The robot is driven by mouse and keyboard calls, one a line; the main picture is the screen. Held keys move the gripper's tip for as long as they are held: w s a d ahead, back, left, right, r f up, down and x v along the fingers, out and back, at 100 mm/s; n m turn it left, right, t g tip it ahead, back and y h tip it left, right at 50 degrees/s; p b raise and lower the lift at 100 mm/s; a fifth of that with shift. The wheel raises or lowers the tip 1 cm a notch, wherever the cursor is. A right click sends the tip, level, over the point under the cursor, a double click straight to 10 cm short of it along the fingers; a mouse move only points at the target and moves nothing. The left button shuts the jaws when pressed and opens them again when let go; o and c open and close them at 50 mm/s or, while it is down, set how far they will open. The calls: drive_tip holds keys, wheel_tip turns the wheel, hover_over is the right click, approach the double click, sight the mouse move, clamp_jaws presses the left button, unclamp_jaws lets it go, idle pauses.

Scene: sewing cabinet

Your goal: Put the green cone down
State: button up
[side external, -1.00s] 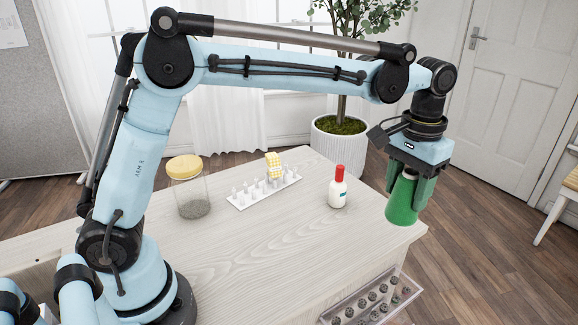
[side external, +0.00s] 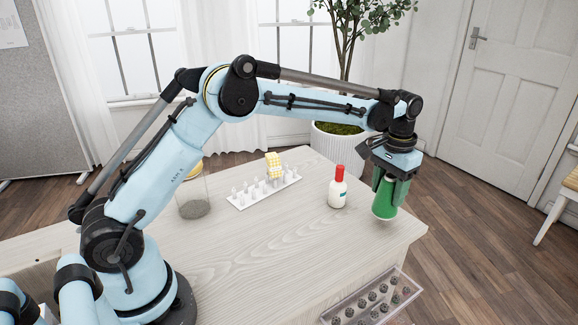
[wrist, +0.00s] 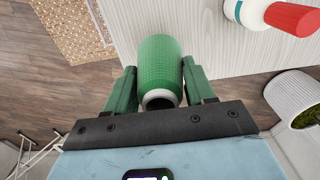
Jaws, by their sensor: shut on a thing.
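The green cone (side external: 384,200) is upright, wide end down, with a pale band at its bottom in the side view. My gripper (side external: 390,186) is shut on it from above, one finger on each side. The cone is over the right end of the table (side external: 300,255); I cannot tell whether its base touches the top. In the wrist view the cone (wrist: 160,65) sits between the two green fingers of my gripper (wrist: 160,85), its dark hollow pale-rimmed end toward the camera.
A white bottle with a red cap (side external: 338,190) stands just left of the cone. Farther left are a white peg rack (side external: 262,192) with a yellow spool and a glass jar (side external: 193,200). A drawer of dark bobbins (side external: 372,298) sticks out below the table's front edge. The table's front middle is clear.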

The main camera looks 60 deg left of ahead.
drive_tip(key=shift+f, duration=1.6)
drive_tip(key=o, duration=1.1)
drive_tip(key=shift+f, duration=0.15)
drive_tip(key=shift+c, duration=0.2)
drive_tip(key=s+a+r+t, duration=0.1)
drive_tip(key=s+r, duration=0.2)
drive_tip(key=r, duration=0.5)
drive_tip(key=s+a+r+t, duration=0.1)
drive_tip(key=s+r, duration=0.1)
drive_tip(key=r, duration=0.6)
drive_tip(key=s+a+f+t, duration=0.1)
drive_tip(key=s+f+t, duration=0.1)
drive_tip(key=s, duration=0.7)
drive_tip(key=s+a+f+t, duration=0.1)
drive_tip(key=s+f+t, duration=0.2)
drive_tip(key=s, duration=0.6)
drive_tip(key=shift+s+a+f, duration=0.2)
drive_tip(key=shift+s+f, duration=0.1)
drive_tip(key=shift+f, duration=0.35)
